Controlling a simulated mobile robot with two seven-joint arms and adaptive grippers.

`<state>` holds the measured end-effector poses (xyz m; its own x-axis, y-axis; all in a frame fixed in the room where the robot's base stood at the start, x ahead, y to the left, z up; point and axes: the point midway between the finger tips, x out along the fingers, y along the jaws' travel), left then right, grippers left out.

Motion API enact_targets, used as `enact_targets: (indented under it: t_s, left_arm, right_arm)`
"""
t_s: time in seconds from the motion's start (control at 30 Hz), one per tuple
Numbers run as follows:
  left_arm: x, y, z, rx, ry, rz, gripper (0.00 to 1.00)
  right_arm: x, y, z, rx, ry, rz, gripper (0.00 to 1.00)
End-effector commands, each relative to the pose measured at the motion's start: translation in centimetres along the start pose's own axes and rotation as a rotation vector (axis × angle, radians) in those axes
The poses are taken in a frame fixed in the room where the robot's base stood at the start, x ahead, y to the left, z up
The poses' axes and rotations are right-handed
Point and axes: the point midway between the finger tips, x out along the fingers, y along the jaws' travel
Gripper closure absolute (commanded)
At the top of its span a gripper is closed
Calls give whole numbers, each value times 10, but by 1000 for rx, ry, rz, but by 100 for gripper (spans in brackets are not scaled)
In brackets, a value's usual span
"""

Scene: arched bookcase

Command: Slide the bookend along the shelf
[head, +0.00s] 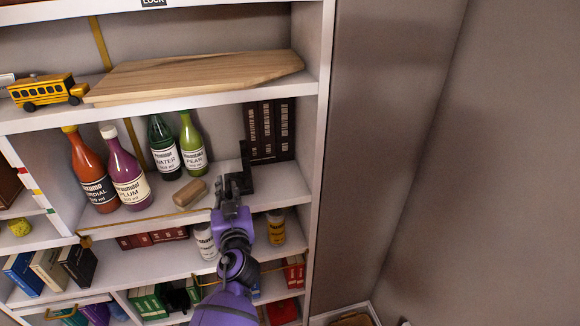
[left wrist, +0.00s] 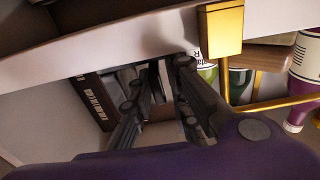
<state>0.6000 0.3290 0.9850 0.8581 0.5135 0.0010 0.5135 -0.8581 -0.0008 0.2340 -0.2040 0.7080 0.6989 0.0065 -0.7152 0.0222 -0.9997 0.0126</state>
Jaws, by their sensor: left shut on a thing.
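The bookend (head: 246,167) is a black upright plate with a foot, standing on the middle shelf near its right end. My left gripper (head: 231,197) reaches in from the front and is shut on the bookend. In the left wrist view, the bookend's dark edge (left wrist: 158,80) shows between the two fingers (left wrist: 160,85). The fingers hide part of the bookend in both views. My right gripper is not in view.
A wooden block (head: 190,192) lies left of the gripper. Four-coloured bottles, including the plum bottle (head: 126,168), stand further left. The shelf right of the bookend (head: 282,186) is clear up to the side wall.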

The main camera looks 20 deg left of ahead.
Motion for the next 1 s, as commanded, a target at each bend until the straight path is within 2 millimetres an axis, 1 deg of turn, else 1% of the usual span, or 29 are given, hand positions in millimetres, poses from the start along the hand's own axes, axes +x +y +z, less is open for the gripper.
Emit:
enact_targets:
  t_s: [0.03, 0.2, 0.57, 0.6, 0.67, 1.0]
  left_arm:
    - [0, -5, 4, 1, -6, -6, 100]
    - [0, -10, 4, 1, -6, -5, 100]
    - [0, -12, 4, 1, -6, -5, 100]
    - [0, -12, 4, 1, -6, -5, 82]
    - [0, -12, 4, 1, -6, -5, 74]
    - [-2, -12, 2, 1, -4, -4, 73]
  right_arm:
    - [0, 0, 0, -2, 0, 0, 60]
    - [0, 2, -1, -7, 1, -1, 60]
    - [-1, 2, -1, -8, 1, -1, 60]
    - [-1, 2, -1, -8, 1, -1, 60]
    - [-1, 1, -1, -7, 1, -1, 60]
    - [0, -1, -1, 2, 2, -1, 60]
